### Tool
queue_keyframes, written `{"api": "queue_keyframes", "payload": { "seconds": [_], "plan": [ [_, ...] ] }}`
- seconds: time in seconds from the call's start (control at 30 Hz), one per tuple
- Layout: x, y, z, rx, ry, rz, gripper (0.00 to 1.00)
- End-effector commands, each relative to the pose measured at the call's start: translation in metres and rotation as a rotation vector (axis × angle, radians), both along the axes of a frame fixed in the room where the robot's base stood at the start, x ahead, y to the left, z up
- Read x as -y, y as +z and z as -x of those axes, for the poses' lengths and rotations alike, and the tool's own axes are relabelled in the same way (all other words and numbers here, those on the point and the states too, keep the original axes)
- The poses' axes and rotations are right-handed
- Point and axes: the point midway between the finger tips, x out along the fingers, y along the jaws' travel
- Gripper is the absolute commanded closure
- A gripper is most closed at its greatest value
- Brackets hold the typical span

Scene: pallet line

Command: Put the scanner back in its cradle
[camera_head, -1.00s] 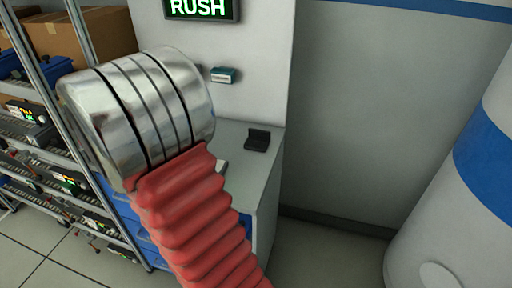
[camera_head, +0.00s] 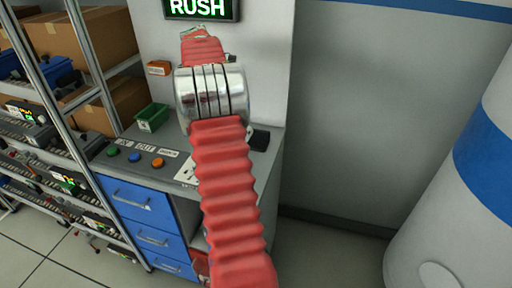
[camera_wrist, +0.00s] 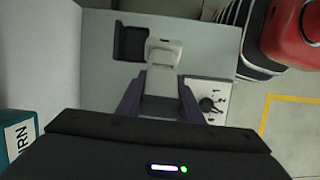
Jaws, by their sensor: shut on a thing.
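The scanner (camera_wrist: 160,78), pale grey with a broader head, is between the two dark fingers of my gripper (camera_wrist: 160,98) in the wrist view. The gripper is shut on its body. The black cradle (camera_wrist: 131,42) lies on the grey counter just left of the scanner's head, and the cradle looks empty. Whether the scanner touches the counter cannot be told. In the head view the cradle (camera_head: 260,140) shows partly beside my red arm. The arm hides the gripper and scanner there.
An orange wall box (camera_head: 158,68) is left of my arm. A teal box (camera_wrist: 20,135) shows at the wrist view's left edge. A rack with cartons stands left.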

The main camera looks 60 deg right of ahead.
Motion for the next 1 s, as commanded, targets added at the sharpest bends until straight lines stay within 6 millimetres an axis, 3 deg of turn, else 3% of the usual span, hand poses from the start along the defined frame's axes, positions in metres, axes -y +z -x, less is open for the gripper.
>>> {"api": "queue_keyframes", "payload": {
  "seconds": [0.1,0.43,0.8,1.0],
  "plan": [
    [0.013,0.000,0.022,0.087,-0.238,0.001,1.00],
    [0.034,0.001,0.057,0.310,-0.815,0.094,1.00],
    [0.063,0.021,0.069,0.490,-1.295,0.299,1.00],
    [0.078,0.039,0.069,0.538,-1.441,0.392,1.00]
  ]
}}
